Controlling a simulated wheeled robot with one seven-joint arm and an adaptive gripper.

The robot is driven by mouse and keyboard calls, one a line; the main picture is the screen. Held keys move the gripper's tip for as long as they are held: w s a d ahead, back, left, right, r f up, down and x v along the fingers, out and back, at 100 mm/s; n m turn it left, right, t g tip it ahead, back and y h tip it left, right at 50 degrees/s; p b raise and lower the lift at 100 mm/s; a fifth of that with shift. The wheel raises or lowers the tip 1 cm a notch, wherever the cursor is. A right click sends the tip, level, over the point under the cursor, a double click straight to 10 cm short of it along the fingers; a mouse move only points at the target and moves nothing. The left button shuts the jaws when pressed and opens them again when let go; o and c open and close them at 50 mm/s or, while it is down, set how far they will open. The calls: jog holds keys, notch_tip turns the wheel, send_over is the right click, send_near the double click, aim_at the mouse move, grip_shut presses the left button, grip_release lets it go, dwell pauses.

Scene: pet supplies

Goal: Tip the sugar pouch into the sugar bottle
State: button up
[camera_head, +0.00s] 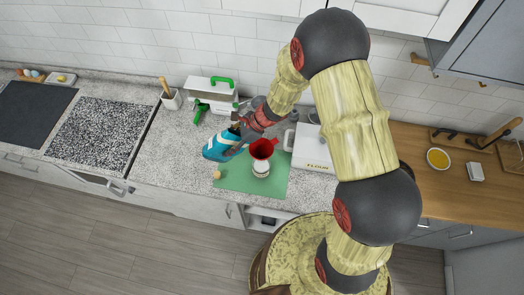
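A blue-and-white pouch (218,148), which looks like the sugar pouch, is tilted on the left side of my gripper. My gripper (241,136) appears shut on the pouch's right part, though the fingers are small and partly merged with the pouch. A red funnel (263,148) sits in the mouth of a short pale bottle (261,168), which looks like the sugar bottle. The bottle stands upright on a green mat (236,181). The pouch is to the left of the funnel, apparently above counter height. I cannot see any sugar flowing.
A small cork-coloured piece (217,175) lies by the mat's left edge. A white-and-green container (210,90) stands behind. The speckled counter (165,150) is clear at left.

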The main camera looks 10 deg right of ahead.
aim_at(227, 138)
jog(key=shift+r, duration=0.1)
jog(key=shift+a+r+h+p, duration=0.1)
jog(key=shift+r+h+p, duration=0.55)
jog(key=shift+p, duration=0.55)
jog(key=shift+f+h+b, duration=0.1)
jog(key=shift+h+b, duration=0.2)
jog(key=shift+h, duration=0.15)
jog(key=shift+r+g+h, duration=0.2)
jog(key=shift+g+h, duration=0.1)
jog(key=shift+h, duration=0.2)
jog(key=shift+r+h, duration=0.25)
jog(key=shift+h, duration=0.25)
jog(key=shift+r+g+h, duration=0.15)
jog(key=shift+r+h, duration=0.25)
jog(key=shift+h, duration=0.4)
jog(key=shift+r+g+h, duration=0.15)
jog(key=shift+r+h, duration=0.25)
jog(key=shift+h, duration=0.4)
jog(key=shift+r+h, duration=0.15)
jog(key=shift+h, duration=0.15)
